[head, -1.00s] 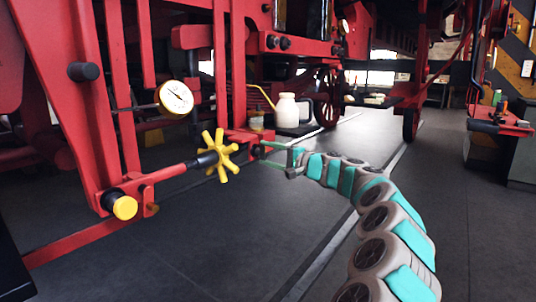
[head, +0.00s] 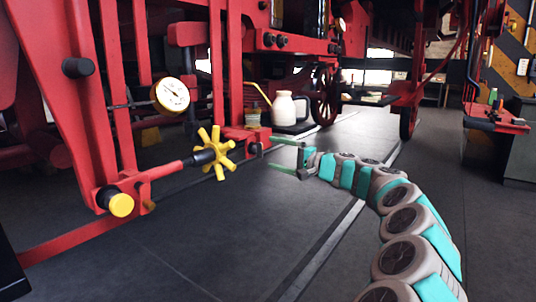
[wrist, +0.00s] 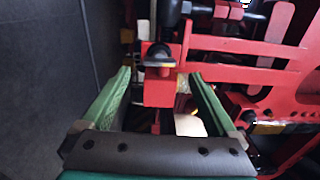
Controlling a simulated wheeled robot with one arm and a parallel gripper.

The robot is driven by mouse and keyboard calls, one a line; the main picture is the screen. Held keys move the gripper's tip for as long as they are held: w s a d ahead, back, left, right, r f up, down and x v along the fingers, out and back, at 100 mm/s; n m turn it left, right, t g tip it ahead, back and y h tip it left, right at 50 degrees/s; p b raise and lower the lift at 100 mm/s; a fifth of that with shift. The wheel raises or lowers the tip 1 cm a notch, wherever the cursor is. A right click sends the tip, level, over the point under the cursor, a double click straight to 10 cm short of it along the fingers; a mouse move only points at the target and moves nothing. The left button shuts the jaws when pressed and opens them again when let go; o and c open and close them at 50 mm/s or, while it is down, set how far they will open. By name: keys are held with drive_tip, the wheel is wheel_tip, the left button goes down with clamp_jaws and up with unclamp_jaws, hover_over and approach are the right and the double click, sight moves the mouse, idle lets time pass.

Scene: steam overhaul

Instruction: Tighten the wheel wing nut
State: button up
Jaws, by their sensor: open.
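A yellow spoked hand wheel, which I take for the wheel wing nut (head: 216,153), sits on a black hub at the end of a red rod, left of centre in the head view. My gripper (head: 271,153) is open and empty to its right, with a clear gap between them. The green fingers point left, toward a red block with a small dark fitting (head: 256,150) on the engine frame. In the wrist view my gripper (wrist: 160,80) has its fingers spread. A red block with a dark rounded part (wrist: 160,52) shows between them; I cannot tell whether they touch it. The yellow wheel is not recognisable there.
A round gauge (head: 171,96) and a yellow-capped fitting (head: 121,205) are on the red frame at left. A cream oil can (head: 284,109) stands behind my gripper. A red shelf (head: 500,125) is at right. The dark floor in front is clear.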

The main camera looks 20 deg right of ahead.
drive_tip(key=shift+v, duration=1.7)
drive_tip(key=s+a+n+g+y, duration=0.1)
drive_tip(key=s+a+n+g, duration=0.15)
drive_tip(key=a, duration=0.45)
drive_tip(key=s+a+r+n+g+y, duration=0.1)
drive_tip(key=s+a+n+g, duration=0.1)
drive_tip(key=s+a, duration=0.3)
drive_tip(key=s+a+n+g+y, duration=0.1)
drive_tip(key=s+a+n+g, duration=0.1)
drive_tip(key=a, duration=0.6)
drive_tip(key=s+a+f+n+g+h, duration=0.3)
drive_tip(key=s+a+f+g, duration=0.25)
drive_tip(key=s+a, duration=0.6)
drive_tip(key=s+d+f+n+g+h, duration=0.1)
drive_tip(key=s+f+h, duration=0.1)
drive_tip(key=s+f, duration=0.45)
drive_tip(key=s+d+f+n+g+h, duration=0.15)
drive_tip(key=s+f, duration=0.25)
drive_tip(key=s, duration=0.5)
drive_tip(key=s+d+f+g+h, duration=0.1)
drive_tip(key=s+d+f+h, duration=0.2)
drive_tip(key=s+d+f, duration=0.2)
drive_tip(key=s+d+f+m+g+h, duration=0.1)
drive_tip(key=s+d+f+h, duration=0.3)
drive_tip(key=s+d, duration=0.3)
drive_tip(key=s, duration=0.5)
drive_tip(key=shift+f, duration=0.35)
